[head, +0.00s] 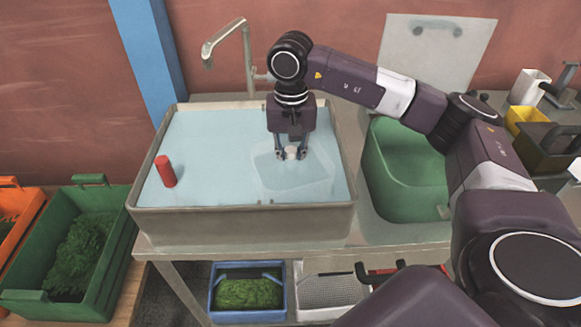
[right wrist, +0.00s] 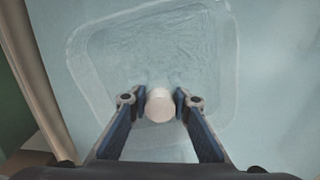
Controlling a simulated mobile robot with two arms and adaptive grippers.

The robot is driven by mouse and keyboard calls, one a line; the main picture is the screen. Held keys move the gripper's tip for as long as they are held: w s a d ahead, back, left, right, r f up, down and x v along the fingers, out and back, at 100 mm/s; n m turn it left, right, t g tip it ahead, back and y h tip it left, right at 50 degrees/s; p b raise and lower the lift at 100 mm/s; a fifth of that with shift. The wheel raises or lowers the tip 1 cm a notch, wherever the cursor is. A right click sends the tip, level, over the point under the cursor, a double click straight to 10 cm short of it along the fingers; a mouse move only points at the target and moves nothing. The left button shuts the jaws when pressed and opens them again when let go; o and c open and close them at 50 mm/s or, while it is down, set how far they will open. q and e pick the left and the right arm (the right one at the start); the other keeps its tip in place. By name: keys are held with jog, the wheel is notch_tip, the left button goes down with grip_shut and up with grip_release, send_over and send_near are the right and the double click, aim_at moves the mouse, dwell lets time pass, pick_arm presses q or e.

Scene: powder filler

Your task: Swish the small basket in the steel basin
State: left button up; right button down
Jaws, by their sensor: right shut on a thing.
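The steel basin (head: 240,222) stands on the counter, filled with pale blue water. The small basket (head: 312,176) shows as a faint, pale, rounded-square outline in the water at the basin's right side. It also shows in the right wrist view (right wrist: 88,58), with ripples inside its outline. My right gripper (head: 291,153) points down over the basket. It is shut on a round whitish knob (right wrist: 160,105) at the basket. The basket's lower part is blurred by the water. My left gripper is not in view.
A green sink (head: 405,180) lies to the right, and a faucet (head: 230,45) rises behind. Open water lies between the cylinder and my gripper.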

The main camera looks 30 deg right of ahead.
jog(key=w+d, duration=0.1)
jog(key=w, duration=0.1)
jog(key=w+d, duration=0.1)
jog(key=w, duration=0.1)
jog(key=w+d, duration=0.2)
jog(key=shift+w, duration=0.4)
jog(key=s+a+r+p, duration=0.1)
jog(key=s+r+p, duration=0.1)
jog(key=r+p, duration=0.2)
jog(key=s+a+r+p, duration=0.1)
jog(key=r+p, duration=0.4)
jog(key=r, duration=0.5)
jog(key=shift+s+a, duration=0.35)
jog(key=shift+s, duration=0.55)
dwell(1.7)
